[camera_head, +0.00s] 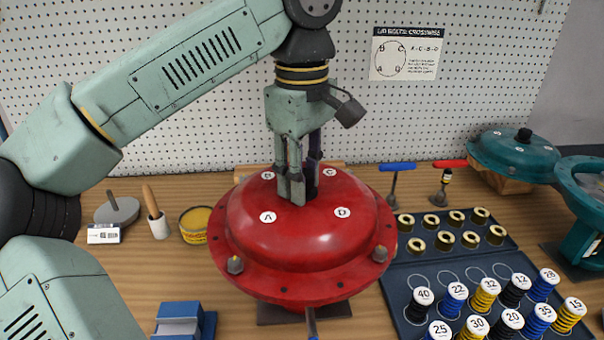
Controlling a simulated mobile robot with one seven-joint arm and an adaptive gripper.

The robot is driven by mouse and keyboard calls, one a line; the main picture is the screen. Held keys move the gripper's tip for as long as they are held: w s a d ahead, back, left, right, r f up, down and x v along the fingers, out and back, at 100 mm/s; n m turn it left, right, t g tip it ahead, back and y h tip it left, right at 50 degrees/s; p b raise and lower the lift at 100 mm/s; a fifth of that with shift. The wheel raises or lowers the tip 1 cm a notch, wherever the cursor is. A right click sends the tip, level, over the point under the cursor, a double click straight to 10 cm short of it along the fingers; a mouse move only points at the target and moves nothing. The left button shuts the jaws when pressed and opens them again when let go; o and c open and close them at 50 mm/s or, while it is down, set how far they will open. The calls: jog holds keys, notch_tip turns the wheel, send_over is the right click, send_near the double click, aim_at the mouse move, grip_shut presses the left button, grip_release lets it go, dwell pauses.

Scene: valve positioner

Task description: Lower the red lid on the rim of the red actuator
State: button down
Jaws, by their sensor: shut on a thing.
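The red lid (285,238) is a domed, flanged cover marked A, B, C and D, in the middle of the head view. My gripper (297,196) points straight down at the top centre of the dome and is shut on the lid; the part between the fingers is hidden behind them. The red actuator is under the lid and mostly hidden by it. The lid looks roughly level. I cannot tell whether the lid touches the actuator's rim.
A dark tray (395,285) at the right holds gold rings and numbered springs. Blue-handled (397,167) and red-handled (450,164) tools stand behind it. A teal lid (510,152) sits at the far right. A yellow tin (195,222), brush (155,212) and blue block (182,320) are left.

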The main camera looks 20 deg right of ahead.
jog(key=c, duration=1.4)
grip_release()
jog(key=shift+r, duration=0.1)
jog(key=shift+o, duration=1.4)
